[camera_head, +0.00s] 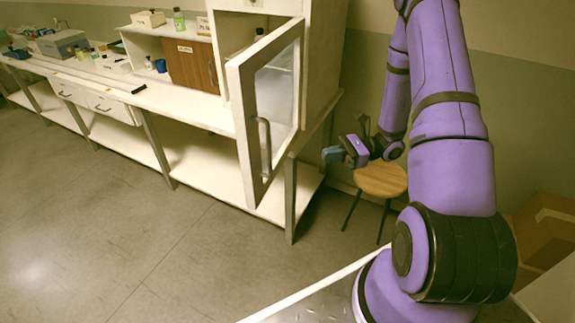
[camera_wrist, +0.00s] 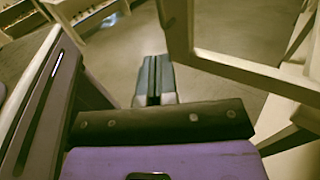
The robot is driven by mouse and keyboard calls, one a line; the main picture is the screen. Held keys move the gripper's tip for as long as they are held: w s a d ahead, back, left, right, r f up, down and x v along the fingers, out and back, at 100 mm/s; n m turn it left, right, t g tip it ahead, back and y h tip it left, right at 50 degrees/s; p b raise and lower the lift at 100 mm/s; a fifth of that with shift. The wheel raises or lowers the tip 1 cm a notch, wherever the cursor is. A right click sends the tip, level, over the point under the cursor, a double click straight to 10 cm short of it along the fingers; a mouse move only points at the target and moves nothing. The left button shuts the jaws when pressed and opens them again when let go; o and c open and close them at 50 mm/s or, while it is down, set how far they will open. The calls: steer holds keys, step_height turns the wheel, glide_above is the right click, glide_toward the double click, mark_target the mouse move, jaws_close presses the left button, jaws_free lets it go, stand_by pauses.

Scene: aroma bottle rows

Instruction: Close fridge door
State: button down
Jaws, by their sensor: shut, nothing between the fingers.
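The fridge door (camera_head: 241,120) is a white frame with a glass pane and a grey bar handle (camera_head: 264,147). It stands swung open from the white cabinet (camera_head: 318,45), out past the bench's front edge. My gripper (camera_head: 332,155) is to the right of the door, apart from it in the head view, and beside the cabinet's right side. In the wrist view my gripper (camera_wrist: 153,78) has its two fingers together with nothing between them. A pale frame (camera_wrist: 235,70), seemingly the door, shows just right of the fingers there. Whether they touch cannot be told.
A long white bench (camera_head: 185,105) with an open lower shelf carries bottles and boxes to the left. A round wooden stool (camera_head: 381,179) stands below my gripper. A cardboard box (camera_head: 545,225) is at the right. The floor (camera_head: 100,230) in front is clear.

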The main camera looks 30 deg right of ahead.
steer(key=x, duration=1.4)
steer(key=shift+f, duration=0.1)
steer(key=shift+w, duration=0.15)
